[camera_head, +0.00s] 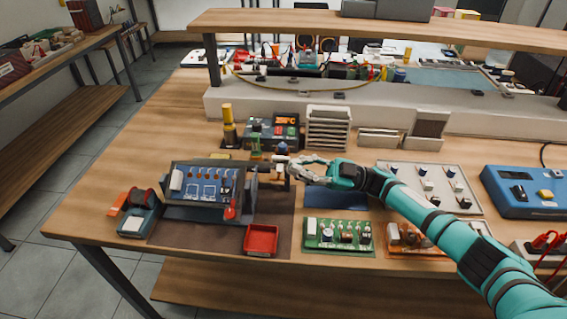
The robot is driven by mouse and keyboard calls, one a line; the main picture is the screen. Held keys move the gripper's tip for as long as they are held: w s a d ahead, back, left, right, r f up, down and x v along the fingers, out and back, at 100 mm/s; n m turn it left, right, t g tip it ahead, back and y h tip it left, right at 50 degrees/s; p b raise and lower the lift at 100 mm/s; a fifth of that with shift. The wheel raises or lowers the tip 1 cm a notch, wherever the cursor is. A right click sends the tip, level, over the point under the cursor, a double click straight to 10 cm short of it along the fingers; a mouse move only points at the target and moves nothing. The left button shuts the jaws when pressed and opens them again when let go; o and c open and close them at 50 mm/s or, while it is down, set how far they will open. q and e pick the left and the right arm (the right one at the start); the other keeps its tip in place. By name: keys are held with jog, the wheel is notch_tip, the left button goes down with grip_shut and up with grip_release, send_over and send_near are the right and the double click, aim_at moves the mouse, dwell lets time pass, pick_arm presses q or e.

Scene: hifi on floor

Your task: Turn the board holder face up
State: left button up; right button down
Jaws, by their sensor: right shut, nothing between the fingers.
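The board holder (208,192) stands at the left of the workbench, on a dark mat. It carries a dark blue board with several parts, and its face is tilted up toward me. A dark bracket and a light knob sit at its right end. My right gripper (290,168) is shut and empty just right of that end, with its arm reaching in from the lower right. I cannot tell whether its fingertips touch the knob. My left gripper is not in view.
A red tray (261,240) and a green circuit board (338,234) lie in front. A blue-grey device with a dark spool (138,215) stands left. A soldering station (270,133) and white rack (328,128) stand behind. A blue instrument (525,188) is at right.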

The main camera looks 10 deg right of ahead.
jog(key=s+d+r+m+t+h+p, duration=0.1)
jog(key=s+d+r+m+t+h, duration=0.15)
jog(key=s+r+m+h, duration=0.4)
jog(key=w+a+f+n+p, duration=0.1)
jog(key=w+a+f+n, duration=0.1)
jog(key=w+a+f, duration=0.2)
jog(key=shift+w+a, duration=1.45)
jog(key=shift+a, duration=0.9)
jog(key=shift+r+h, duration=0.1)
jog(key=shift+h, duration=0.15)
